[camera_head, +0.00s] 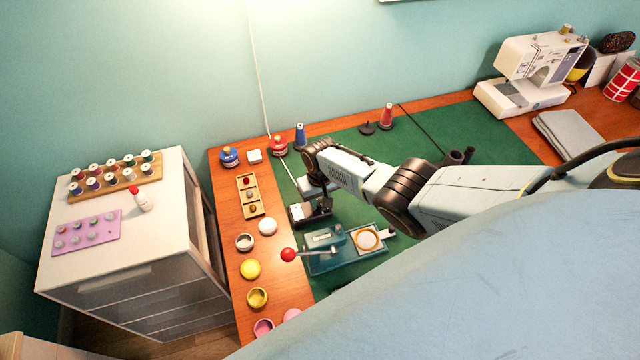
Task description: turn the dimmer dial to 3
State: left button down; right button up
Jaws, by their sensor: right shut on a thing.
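My right gripper (320,203) comes in from the right and points down at the small dark box (297,213) with a pale face, which looks like the dimmer. The gripper is shut at the box's right part, and the dial is hidden behind the fingers. I take it to be shut on the dial. The dial's numbers and setting are too small to read. My left gripper is out of view.
A teal tray machine with a red-knobbed lever (289,254) stands just in front of the box. A wooden tray (249,196) and several small pots are to the left. A blue cone (300,134) and a red cone (386,115) stand behind.

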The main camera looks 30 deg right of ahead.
aim_at(320, 203)
jog(key=shift+m, duration=0.6)
jog(key=o, duration=1)
jog(key=shift+r+p, duration=0.5)
jog(key=shift+r, duration=0.05)
notch_tip(320, 203, up, 12)
jog(key=p, duration=0.4)
jog(key=shift+r+p, duration=0.2)
jog(key=shift+p, duration=0.2)
